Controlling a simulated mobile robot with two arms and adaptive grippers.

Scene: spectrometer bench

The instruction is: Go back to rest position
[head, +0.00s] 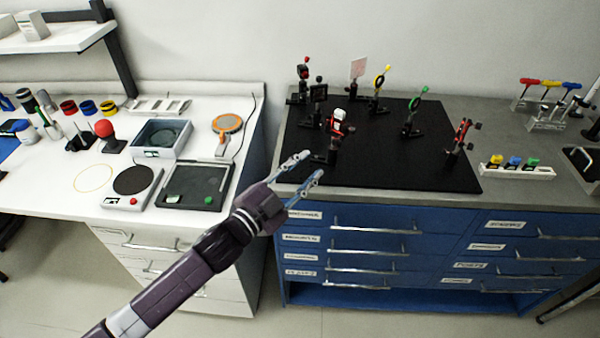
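My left gripper (307,169) reaches in from the lower left on its purple-grey arm. Its two light fingers are spread apart and nothing shows between them. In the picture it lies over the front left corner of the black optical board (385,168), in front of the blue drawer cabinet. I cannot tell its exact height. My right gripper does not show.
Optic mounts stand on the board, including a red and white one (338,122) near the gripper. A white bench (50,195) at left holds a balance (132,186), a dark tray (195,187) and a red-knobbed device (105,130). A colored-cap rack (517,170) stands right. Floor is clear in front.

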